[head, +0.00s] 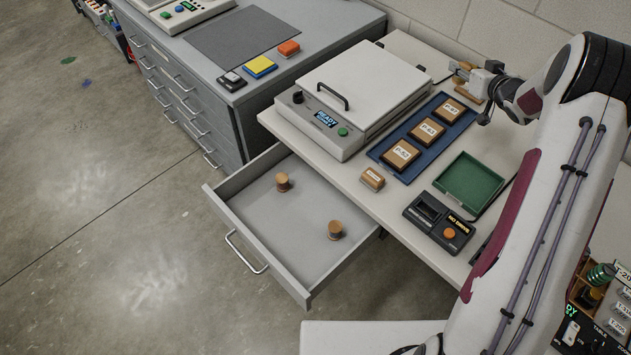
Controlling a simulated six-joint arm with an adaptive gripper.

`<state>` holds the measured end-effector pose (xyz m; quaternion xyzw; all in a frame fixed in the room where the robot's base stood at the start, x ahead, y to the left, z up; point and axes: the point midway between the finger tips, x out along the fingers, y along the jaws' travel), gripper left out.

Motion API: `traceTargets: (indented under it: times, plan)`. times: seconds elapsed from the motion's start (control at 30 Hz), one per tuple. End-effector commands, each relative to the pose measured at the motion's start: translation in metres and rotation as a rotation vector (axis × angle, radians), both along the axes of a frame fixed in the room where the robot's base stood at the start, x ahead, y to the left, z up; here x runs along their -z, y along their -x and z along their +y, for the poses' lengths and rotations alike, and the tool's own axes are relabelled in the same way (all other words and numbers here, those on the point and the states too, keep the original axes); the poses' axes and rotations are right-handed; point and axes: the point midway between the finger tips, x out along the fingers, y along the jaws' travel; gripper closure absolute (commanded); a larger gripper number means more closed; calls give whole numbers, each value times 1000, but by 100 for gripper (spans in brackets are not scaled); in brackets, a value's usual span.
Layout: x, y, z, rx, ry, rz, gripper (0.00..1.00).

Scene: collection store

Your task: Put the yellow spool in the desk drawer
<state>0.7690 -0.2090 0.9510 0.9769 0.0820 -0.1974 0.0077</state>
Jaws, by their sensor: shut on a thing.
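My gripper (476,88) is at the back right, past the far end of the blue tray. It is shut on a small tan-yellow thing that looks like the yellow spool (468,83); the fingers hide part of it. The desk drawer (312,284) is pulled open at the front left of the desk. Inside it stand two wooden spools with brownish winding, one towards the back left (283,182) and one towards the right (335,230). The rest of the drawer floor is bare.
A white press-like machine (345,95) with a black handle stands on the desk. A blue tray (376,154) holds labelled blocks. A small labelled block (372,179), a green tray (470,184) and a black device (438,223) lie nearer. A grey cabinet (190,100) stands left.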

Motion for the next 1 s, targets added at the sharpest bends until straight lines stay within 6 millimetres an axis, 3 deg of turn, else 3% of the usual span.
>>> traceTargets:
  times: [0.1, 0.47, 0.77, 1.0]
  plan:
    - [0, 4, 44, -55, -5, 1, 92]
    - [2, 33, 164, -208, -12, 2, 92]
    - [1, 74, 258, -334, -14, 1, 92]
    - [-1, 119, 326, -432, -12, -3, 92]
